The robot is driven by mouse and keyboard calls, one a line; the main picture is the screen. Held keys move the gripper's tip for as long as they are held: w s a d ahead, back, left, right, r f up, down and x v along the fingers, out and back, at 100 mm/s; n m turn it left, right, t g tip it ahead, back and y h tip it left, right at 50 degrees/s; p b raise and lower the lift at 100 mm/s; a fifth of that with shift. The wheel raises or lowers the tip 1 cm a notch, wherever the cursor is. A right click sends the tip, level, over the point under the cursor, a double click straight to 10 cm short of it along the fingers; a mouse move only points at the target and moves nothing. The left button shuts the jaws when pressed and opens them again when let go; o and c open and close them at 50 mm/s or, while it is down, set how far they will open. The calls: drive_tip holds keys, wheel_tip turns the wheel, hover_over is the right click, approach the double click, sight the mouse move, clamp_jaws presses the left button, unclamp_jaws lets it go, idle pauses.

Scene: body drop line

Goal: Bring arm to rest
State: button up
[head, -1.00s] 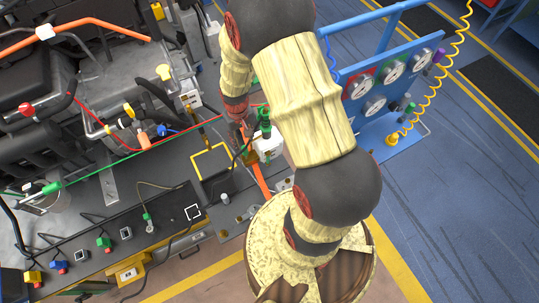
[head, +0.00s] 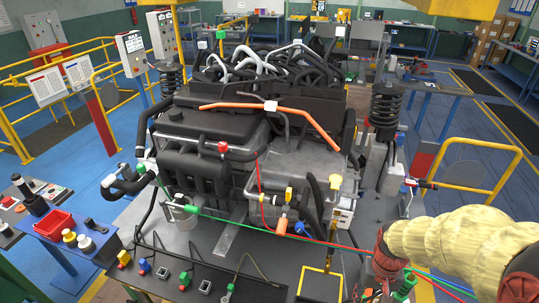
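My arm (head: 465,240), in a cream cover with dark joints, reaches in from the lower right corner of the head view. It ends in a dark red wrist (head: 386,262) over the front right part of the engine deck. The gripper end lies low at the bottom edge, small and dark among cables and fittings. I cannot make out its fingers or whether it holds anything. Green and red cables pass close to the wrist.
A large engine (head: 230,140) with black hoses and an orange cable (head: 285,110) fills the middle. A black spring strut (head: 386,105) stands behind the arm. A yellow rail (head: 480,150) is at right. A red bin (head: 53,222) sits at left.

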drive_tip(key=s+a+n+t+b, duration=0.2)
drive_tip(key=s+a+t+b, duration=0.3)
drive_tip(key=b, duration=1.7)
drive_tip(key=a+t, duration=0.1)
drive_tip(key=a, duration=0.2)
drive_tip(key=shift+s+f+n+t+b, duration=0.3)
drive_tip(key=shift+s+f+n, duration=0.05)
drive_tip(key=shift+s+n, duration=0.05)
drive_tip(key=shift+d, duration=0.1)
